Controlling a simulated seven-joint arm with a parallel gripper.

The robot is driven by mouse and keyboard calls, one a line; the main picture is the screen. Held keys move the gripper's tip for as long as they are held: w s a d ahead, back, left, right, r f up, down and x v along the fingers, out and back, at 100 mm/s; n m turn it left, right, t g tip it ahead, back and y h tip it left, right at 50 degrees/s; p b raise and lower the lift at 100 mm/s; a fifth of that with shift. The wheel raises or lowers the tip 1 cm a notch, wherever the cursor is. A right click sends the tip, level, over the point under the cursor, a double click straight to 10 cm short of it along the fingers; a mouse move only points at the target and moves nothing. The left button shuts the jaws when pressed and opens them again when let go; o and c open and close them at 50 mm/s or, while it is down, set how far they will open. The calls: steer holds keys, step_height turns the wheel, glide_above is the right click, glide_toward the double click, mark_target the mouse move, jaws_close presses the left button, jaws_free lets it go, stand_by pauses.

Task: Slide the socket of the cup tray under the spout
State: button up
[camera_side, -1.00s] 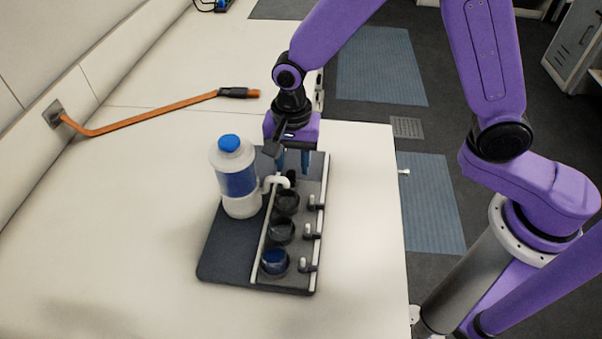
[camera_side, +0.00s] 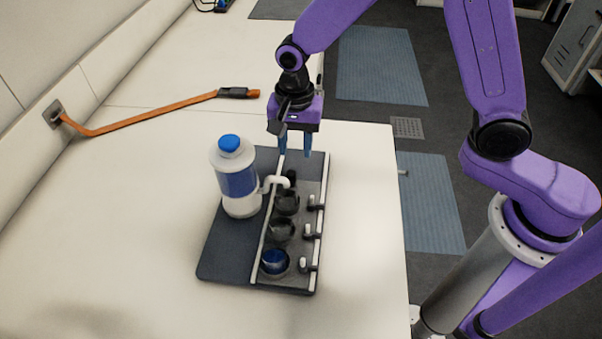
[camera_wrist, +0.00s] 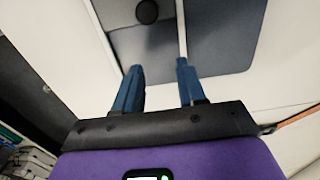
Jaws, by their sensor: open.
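The cup tray (camera_side: 297,215) is a dark strip lying between pale rails on a dark grey base board. It has a row of round dark sockets (camera_side: 281,231); the nearest one holds something blue (camera_side: 275,260). The white spout (camera_side: 276,181) comes out of the bottle (camera_side: 239,183) and reaches over the tray's far end, near the farthest visible socket (camera_side: 287,202). A dark knob (camera_side: 291,177) stands just behind the spout; a round black knob (camera_wrist: 147,12) shows at the top of the wrist view. My gripper (camera_side: 295,155) is open and empty above the board's far end; its blue fingers (camera_wrist: 158,68) are apart.
Small pale pegs in black brackets (camera_side: 310,232) stand along the tray's right rail. The white table is bare left and in front of the board.

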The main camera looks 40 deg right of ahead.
steer(key=shift+r, duration=1.75)
steer(key=s+d+r+n, duration=0.3)
steer(key=s+d+n, duration=0.5)
steer(key=s+n, duration=0.3)
steer(key=s+d+r+n, duration=0.2)
steer(key=s+d+n, duration=0.6)
steer(key=s, duration=0.5)
steer(key=n, duration=0.2)
steer(key=shift+s+r+n, duration=0.4)
